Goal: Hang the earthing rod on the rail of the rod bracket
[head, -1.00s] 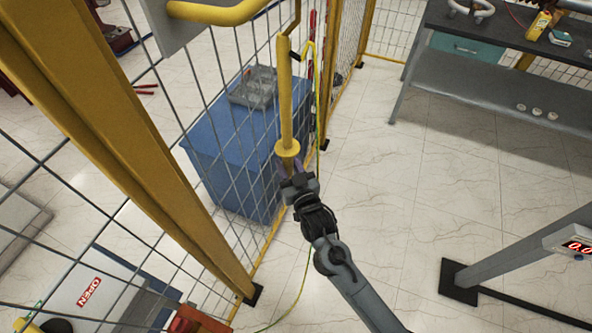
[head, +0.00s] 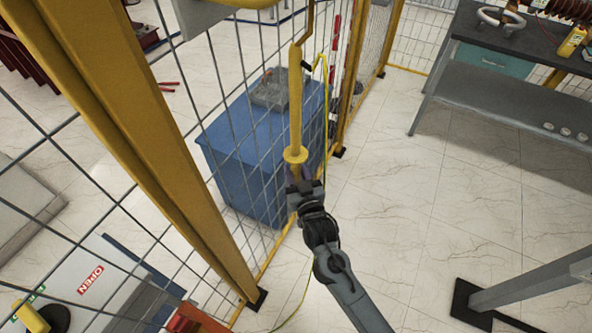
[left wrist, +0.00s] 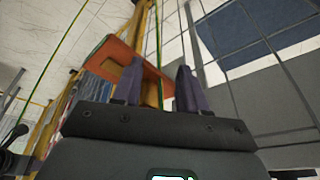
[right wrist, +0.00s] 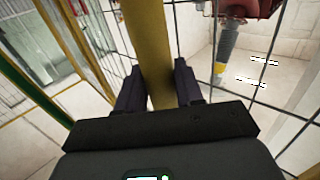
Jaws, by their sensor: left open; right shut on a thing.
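The earthing rod (head: 297,105) is yellow with a round collar and stands nearly upright beside the mesh fence in the head view. My right gripper (head: 300,178) is shut on it just below the collar. In the right wrist view the rod (right wrist: 148,45) runs between the fingers of my right gripper (right wrist: 155,85). The rod's thin upper end leaves the head view at the top. The yellow bracket rail (head: 245,3) is cut off by the top edge; whether the rod touches it cannot be told. My left gripper (left wrist: 157,85) is open and shows only in its wrist view.
A mesh fence with a thick yellow post (head: 140,150) stands at the left. A blue box (head: 245,165) is behind the mesh. A yellow-green cable (head: 328,85) hangs beside the rod. A workbench (head: 500,85) is at the upper right; the floor between is clear.

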